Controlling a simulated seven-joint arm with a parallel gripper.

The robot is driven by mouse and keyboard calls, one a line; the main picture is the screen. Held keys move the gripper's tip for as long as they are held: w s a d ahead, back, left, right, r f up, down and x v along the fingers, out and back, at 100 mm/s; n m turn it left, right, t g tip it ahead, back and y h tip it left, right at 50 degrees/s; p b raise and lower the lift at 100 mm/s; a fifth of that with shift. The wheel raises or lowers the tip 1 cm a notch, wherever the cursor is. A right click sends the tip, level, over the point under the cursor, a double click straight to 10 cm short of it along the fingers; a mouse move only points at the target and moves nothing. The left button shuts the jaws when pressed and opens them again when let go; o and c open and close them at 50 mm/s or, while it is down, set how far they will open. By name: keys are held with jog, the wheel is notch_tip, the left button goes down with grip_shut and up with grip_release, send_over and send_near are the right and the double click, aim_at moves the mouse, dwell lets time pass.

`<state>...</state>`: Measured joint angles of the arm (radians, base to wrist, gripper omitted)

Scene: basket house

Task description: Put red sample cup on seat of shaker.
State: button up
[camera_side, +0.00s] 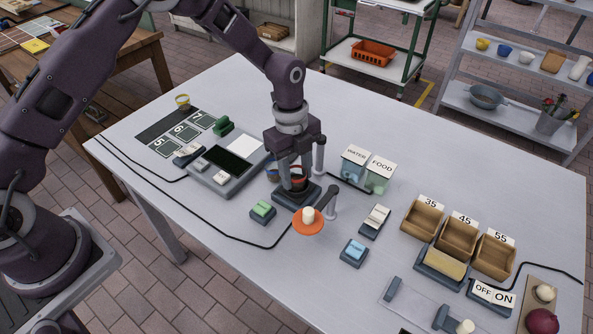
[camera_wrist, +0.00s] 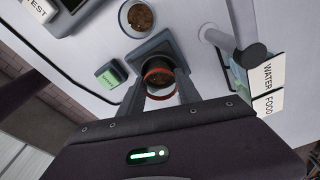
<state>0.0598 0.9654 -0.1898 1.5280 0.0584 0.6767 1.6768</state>
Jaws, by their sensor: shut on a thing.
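The red sample cup (camera_side: 298,181) is between the fingers of my gripper (camera_side: 291,183), which is shut on it. In the wrist view the cup (camera_wrist: 158,76) shows a red rim and brown contents, with the fingertips (camera_wrist: 159,90) on either side. The shaker (camera_side: 306,196) is a low, dark square base directly below the cup; it also shows in the wrist view (camera_wrist: 146,50). The cup looks upright and over the seat. My fingers and the cup hide most of the seat, so I cannot tell whether the cup touches it.
Another cup with brown contents (camera_wrist: 137,16) stands just behind the shaker. A green-button block (camera_side: 263,210), an orange disc (camera_side: 307,226) and a grey post (camera_side: 319,157) are close by. WATER and FOOD bins (camera_side: 379,182) stand to the right. A yellow-rimmed cup (camera_side: 183,101) is far left.

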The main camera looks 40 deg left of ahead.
jog(key=o, duration=1.4)
jog(key=shift+o, duration=0.5)
jog(key=o, duration=0.4)
jog(key=shift+w+a+r, duration=0.1)
jog(key=shift+a+r, duration=0.05)
jog(key=shift+r, duration=1.1)
jog(key=shift+a+r, duration=0.15)
jog(key=shift+r, duration=2.6)
